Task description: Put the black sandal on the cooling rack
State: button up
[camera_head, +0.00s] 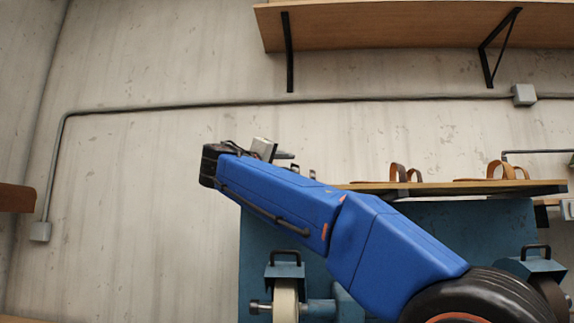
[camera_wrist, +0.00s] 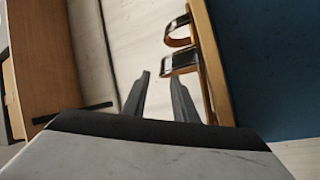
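A sandal with two dark straps (camera_wrist: 180,62) tipped with tan shows in the wrist view, against the edge of a wooden board (camera_wrist: 213,65). It looks like the black sandal. In the head view, small dark strap tops (camera_head: 312,174) show just above my arm; the rest is hidden behind it. My gripper (camera_wrist: 160,78) is open and empty, its two fingers apart. The nearer strap lies just beyond the right fingertip; I cannot tell whether they touch. In the head view my gripper is mostly hidden behind the wrist. I cannot make out a cooling rack.
Brown sandals (camera_head: 505,171) stand on the wooden board (camera_head: 455,188) at right. A long wall shelf (camera_head: 400,25) hangs above. Below are a blue panel (camera_head: 480,222) and a machine with a pale wheel (camera_head: 285,303). The wall at left is mostly bare.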

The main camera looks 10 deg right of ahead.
jog(key=v, duration=1)
jog(key=shift+s+a, duration=0.25)
